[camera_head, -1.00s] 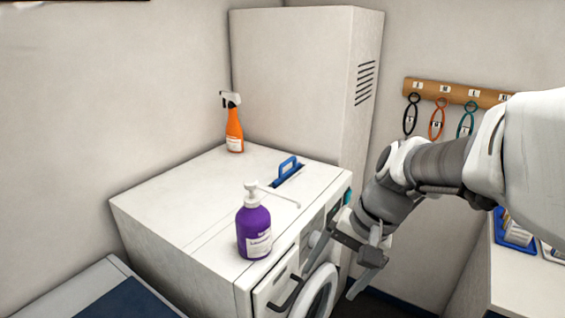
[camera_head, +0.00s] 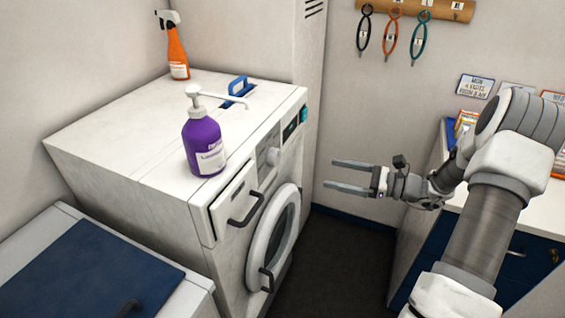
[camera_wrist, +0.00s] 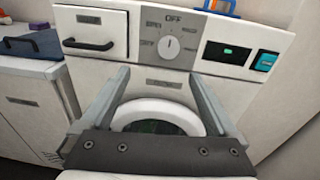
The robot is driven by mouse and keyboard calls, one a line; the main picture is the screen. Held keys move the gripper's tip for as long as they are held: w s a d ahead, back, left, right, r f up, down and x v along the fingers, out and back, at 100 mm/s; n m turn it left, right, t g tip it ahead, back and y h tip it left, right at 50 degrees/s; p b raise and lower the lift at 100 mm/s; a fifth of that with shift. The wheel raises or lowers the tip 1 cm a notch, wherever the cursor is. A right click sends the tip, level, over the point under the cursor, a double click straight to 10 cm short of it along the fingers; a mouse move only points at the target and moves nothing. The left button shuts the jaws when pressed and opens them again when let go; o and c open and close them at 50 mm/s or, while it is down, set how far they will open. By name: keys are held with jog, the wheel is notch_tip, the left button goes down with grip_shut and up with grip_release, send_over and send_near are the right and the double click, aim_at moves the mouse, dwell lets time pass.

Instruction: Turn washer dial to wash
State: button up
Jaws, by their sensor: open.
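The washer (camera_head: 225,215) is a white front-loader at the centre left of the head view. Its round white dial (camera_head: 273,156) sits on a grey panel between the drawer and the display. In the wrist view the dial (camera_wrist: 168,47) shows face-on, with OFF printed above it and smaller, hard-to-read labels around it. Its mark seems to point up towards OFF. My gripper (camera_head: 331,174) is open and empty, to the right of the washer front and apart from it. In the wrist view its fingertips (camera_wrist: 159,72) frame the area just below the dial.
The drawer (camera_head: 236,200) and round door (camera_head: 273,238) have protruding handles. A counter (camera_head: 540,215) stands right. Floor (camera_head: 345,260) between is clear.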

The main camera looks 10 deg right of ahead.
aim_at(278, 157)
jog(key=shift+m+t, duration=0.5)
jog(key=shift+t, duration=0.1)
jog(key=x, duration=1.1)
jog(key=w+f+p+x, duration=0.1)
jog(key=x, duration=0.4)
jog(key=shift+d, duration=0.2)
jog(key=c, duration=1.4)
jog(key=shift+o, duration=0.2)
jog(key=shift+r, duration=0.1)
